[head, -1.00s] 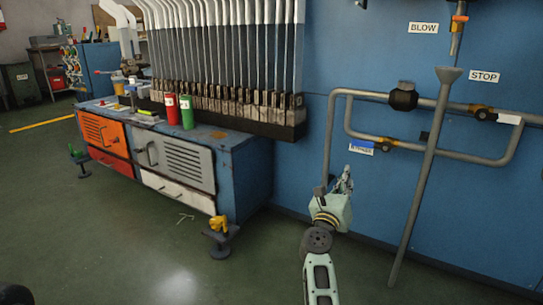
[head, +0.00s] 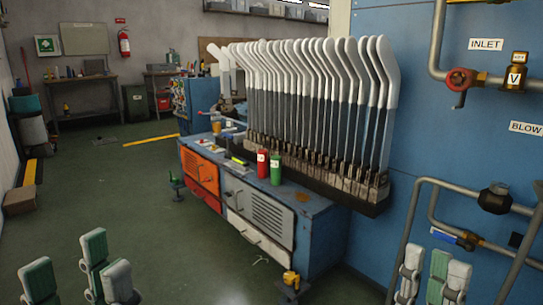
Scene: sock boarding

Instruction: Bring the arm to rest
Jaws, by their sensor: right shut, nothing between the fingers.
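My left gripper (head: 76,275) shows at the bottom left of the head view. Its pale green and grey fingers point up and stand well apart, with nothing between them. My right gripper (head: 427,277) shows at the bottom right, in front of the blue wall and the lower pipes. Its fingers also point up; it is shut and empty. Both arms behind the grippers are below the picture edge. Neither gripper appears to touch anything.
A blue bench (head: 318,240) carries a row of upright leg-shaped boards (head: 330,85) with white tops, and red (head: 262,163) and green (head: 275,170) cylinders. Pipes (head: 480,80) with valves run along the blue wall at right. The green floor (head: 120,200) at left is mostly clear.

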